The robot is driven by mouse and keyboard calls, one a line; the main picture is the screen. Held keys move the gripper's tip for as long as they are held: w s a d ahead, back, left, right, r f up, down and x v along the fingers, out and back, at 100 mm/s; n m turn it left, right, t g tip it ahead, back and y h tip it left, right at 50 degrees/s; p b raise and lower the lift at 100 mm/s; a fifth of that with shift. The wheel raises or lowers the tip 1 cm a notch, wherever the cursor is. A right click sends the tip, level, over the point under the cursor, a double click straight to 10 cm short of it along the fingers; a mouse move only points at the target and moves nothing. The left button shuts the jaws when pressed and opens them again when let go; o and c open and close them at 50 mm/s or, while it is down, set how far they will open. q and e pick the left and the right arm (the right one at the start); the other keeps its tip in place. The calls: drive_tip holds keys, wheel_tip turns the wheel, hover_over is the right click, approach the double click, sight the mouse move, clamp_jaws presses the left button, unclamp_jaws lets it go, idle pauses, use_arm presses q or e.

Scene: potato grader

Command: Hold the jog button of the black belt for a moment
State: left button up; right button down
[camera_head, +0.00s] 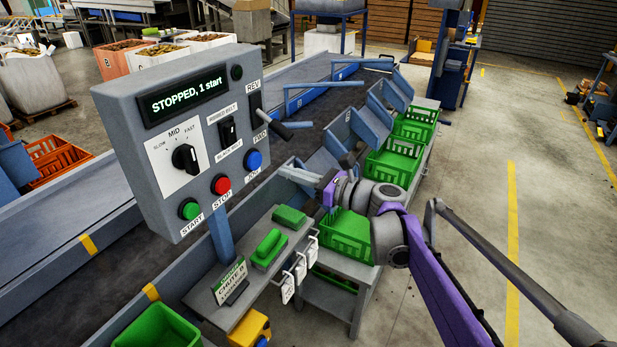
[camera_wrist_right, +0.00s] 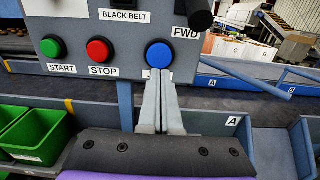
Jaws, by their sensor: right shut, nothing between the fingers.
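The grey control box (camera_head: 160,95) has a screen (camera_head: 183,97) reading "STOPPED, 1 start". The round blue jog button (camera_head: 253,159) is at its lower right; in the right wrist view the button (camera_wrist_right: 160,54) is just above my fingertips, which partly cover its label. The belt switch (camera_head: 227,130) sits between the labels "RIBBED BELT" and "BLACK BELT"; I cannot tell its position. My right gripper (camera_head: 284,172) is shut and empty, pointing at the box just right of and below the blue button; I see no clear contact. My left gripper is not in view.
The red stop button (camera_head: 221,184) and green start button (camera_head: 189,209) are left of the blue one. The black REV/FWD lever (camera_head: 285,128) juts out above right. A side table (camera_head: 250,293) with green blocks stands below. Green crates (camera_head: 388,168) line the right.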

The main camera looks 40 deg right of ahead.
sight(257, 159)
drive_tip(key=x, duration=0.6)
drive_tip(key=shift+w, duration=0.1)
drive_tip(key=shift+p+x, duration=0.4)
drive_tip(key=shift+x, duration=0.35)
drive_tip(key=shift+r, duration=0.3)
idle(0.8)
